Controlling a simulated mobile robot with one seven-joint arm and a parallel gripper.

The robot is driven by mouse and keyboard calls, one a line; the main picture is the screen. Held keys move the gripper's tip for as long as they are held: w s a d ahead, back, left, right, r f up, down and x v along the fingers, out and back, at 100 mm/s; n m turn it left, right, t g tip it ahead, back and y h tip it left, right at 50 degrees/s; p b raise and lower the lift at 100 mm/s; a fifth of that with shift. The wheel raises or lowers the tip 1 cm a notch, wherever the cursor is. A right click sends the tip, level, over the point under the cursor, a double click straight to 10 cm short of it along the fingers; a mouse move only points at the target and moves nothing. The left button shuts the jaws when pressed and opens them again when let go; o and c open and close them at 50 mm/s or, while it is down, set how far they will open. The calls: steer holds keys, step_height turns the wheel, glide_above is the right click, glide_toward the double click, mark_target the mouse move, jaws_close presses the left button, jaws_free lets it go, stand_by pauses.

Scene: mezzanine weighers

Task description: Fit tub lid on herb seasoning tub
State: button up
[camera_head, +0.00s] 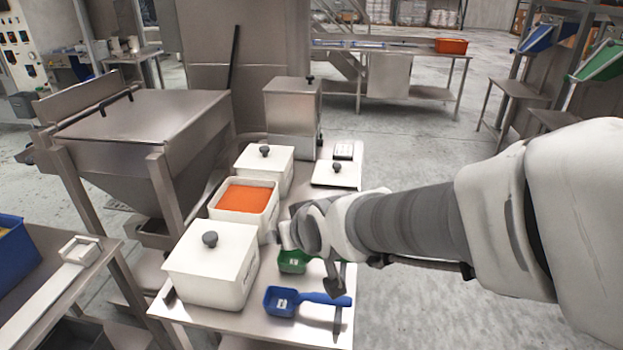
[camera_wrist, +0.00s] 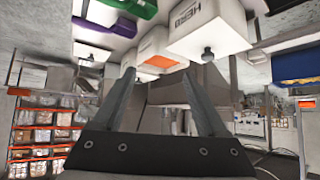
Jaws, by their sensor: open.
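The herb seasoning tub (camera_head: 211,279) is a white square tub at the near end of the steel table. Lettering that seems to read HERB shows on it in the wrist view (camera_wrist: 190,20). A white tub lid (camera_head: 213,254) with a dark knob lies on its top and looks level; the knob (camera_wrist: 208,53) also shows in the wrist view. My gripper (camera_wrist: 158,74) is open, with nothing between its fingers, beside the tubs and apart from the lid. In the head view my wrist hides most of it, above the table's right side.
An open white tub (camera_head: 250,221) of orange seasoning stands behind, then a lidded white tub (camera_head: 268,173). Another knobbed lid (camera_head: 337,174) lies at the right. A green scoop (camera_head: 293,262) and a blue scoop (camera_head: 300,302) lie near my wrist. A steel hopper (camera_head: 140,130) stands left.

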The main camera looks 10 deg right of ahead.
steer(key=s+d+r+m+g+h, duration=0.1)
steer(key=s+d, duration=0.3)
steer(key=s, duration=0.4)
steer(key=s+d+r+m+g+h, duration=0.1)
steer(key=s+d+r+g, duration=0.1)
steer(key=s+d+r, duration=0.2)
steer(key=s+d, duration=0.1)
steer(key=s, duration=0.2)
steer(key=shift+s+g, duration=0.3)
steer(key=shift+s, duration=0.05)
step_height(320, 180, up, 4)
steer(key=p, duration=0.3)
steer(key=shift+f+p, duration=0.2)
steer(key=shift+p, duration=0.2)
